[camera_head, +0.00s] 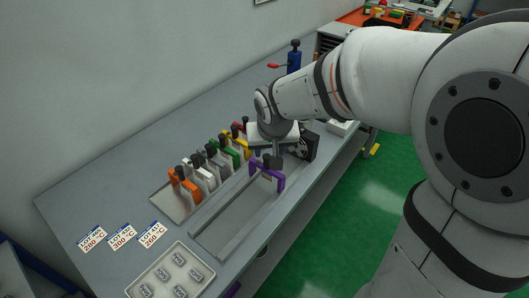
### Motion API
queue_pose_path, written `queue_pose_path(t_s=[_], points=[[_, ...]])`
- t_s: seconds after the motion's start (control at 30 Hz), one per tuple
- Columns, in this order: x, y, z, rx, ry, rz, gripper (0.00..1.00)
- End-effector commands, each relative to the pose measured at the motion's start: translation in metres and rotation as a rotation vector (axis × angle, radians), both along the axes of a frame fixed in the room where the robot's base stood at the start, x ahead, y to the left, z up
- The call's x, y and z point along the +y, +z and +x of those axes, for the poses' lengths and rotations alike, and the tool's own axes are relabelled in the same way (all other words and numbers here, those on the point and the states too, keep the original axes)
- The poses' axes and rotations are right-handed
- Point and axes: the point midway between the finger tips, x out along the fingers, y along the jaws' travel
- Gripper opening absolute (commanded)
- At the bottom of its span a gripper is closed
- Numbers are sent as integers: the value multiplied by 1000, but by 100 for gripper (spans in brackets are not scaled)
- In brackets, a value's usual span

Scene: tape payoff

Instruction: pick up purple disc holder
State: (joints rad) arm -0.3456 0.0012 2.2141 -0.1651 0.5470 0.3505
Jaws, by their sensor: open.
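The purple disc holder (280,182) is a small bracket with two upright legs, standing at the far end of a long shallow metal tray (215,246). A dark knob tops it. My gripper (275,153) is directly above the holder, close to the knob, and open. The fingertips are small and partly merge with the dark knob, so I cannot tell whether they touch it or stand around it. My wrist covers part of the area behind the holder.
A rack left of the tray holds orange (174,184), white, grey, green (231,154), yellow and red holders. A black device (304,146) stands right of my gripper. Lot cards (122,237) and a tray of small labelled blocks (147,272) lie nearer. The bench's left part is clear.

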Motion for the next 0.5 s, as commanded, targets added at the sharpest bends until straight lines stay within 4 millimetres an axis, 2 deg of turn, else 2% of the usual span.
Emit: queue_pose_path(t_s=[0.5], points=[[8,-57,20,4,1,-2,43]])
